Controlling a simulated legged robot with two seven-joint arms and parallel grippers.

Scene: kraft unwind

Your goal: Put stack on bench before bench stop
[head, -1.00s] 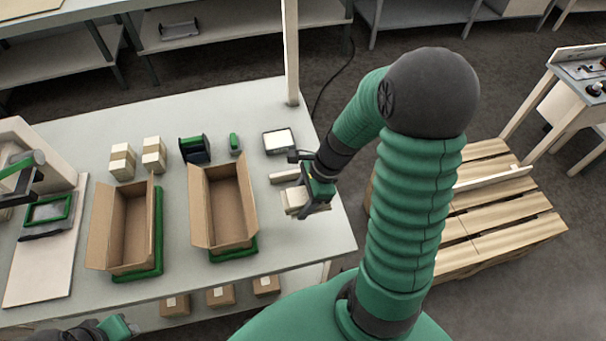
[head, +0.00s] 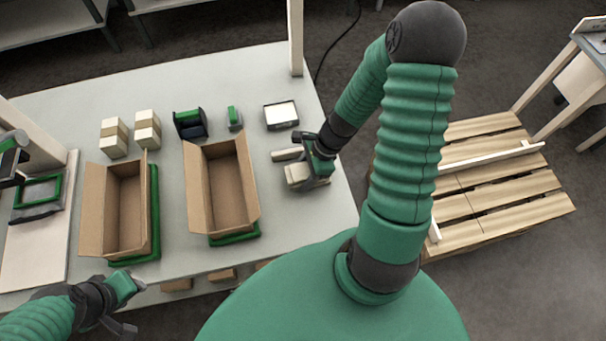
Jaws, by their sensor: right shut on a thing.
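The stack (head: 298,174) is a small cream-coloured block of pieces over the right part of the pale bench (head: 290,222). My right gripper (head: 312,172) is shut on the stack from its right side. Whether the stack touches the bench top is hard to tell. A short pale bar, which looks like the bench stop (head: 287,154), lies just beyond the stack, on its far side. My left gripper (head: 138,302) is at the lower left, by the bench's front edge, far from the stack. Its jaw state is unclear.
Two open cardboard boxes (head: 222,190) (head: 124,212) stand on green mats. Behind them are two banded stacks (head: 147,130) (head: 114,138), a dark holder (head: 189,124), a green tool (head: 234,117) and a white-topped tray (head: 281,115). A wooden pallet (head: 490,190) lies right.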

